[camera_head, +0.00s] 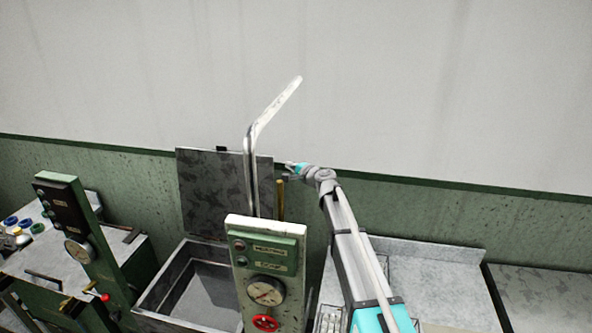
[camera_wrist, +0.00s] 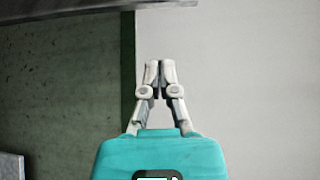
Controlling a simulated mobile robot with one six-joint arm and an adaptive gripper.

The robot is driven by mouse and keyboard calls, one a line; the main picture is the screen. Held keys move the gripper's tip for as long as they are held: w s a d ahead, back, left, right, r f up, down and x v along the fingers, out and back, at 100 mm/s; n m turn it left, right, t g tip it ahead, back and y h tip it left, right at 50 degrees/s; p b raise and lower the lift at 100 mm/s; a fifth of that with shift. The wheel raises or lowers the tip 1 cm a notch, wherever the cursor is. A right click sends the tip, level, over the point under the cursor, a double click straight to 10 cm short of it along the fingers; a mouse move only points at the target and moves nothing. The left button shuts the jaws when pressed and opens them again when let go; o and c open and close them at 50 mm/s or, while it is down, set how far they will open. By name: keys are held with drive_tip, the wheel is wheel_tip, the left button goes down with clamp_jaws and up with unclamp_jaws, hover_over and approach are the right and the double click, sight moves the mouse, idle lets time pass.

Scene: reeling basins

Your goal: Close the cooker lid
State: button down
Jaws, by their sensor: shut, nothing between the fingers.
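The cooker lid (camera_head: 208,192) is a mottled dark grey metal plate. It stands open, upright against the wall behind the cooker basin (camera_head: 170,290), with a small black piece on its top edge. My gripper (camera_head: 286,167) is shut and empty, just right of the lid's upper right edge; whether it touches the lid I cannot tell. In the wrist view its fingertips (camera_wrist: 159,66) are together with wall behind them. A dark grey edge crosses the top of that view; I cannot tell whether it is the lid.
A bent metal pipe (camera_head: 251,165) rises in front of the lid's right part. A green control post (camera_head: 265,260) with a gauge and red handwheel (camera_head: 266,323) stands at the basin's right. A brass-coloured rod (camera_head: 281,200) is below my gripper. Another control post (camera_head: 85,245) stands left.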

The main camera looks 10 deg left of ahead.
drive_tip(key=r+x, duration=0.1)
drive_tip(key=x, duration=0.5)
drive_tip(key=s, duration=0.4)
drive_tip(key=shift+a+f, duration=0.15)
drive_tip(key=s, duration=1)
drive_tip(key=shift+a+r+p, duration=0.25)
drive_tip(key=shift+a+p, duration=0.1)
drive_tip(key=shift+a, duration=0.05)
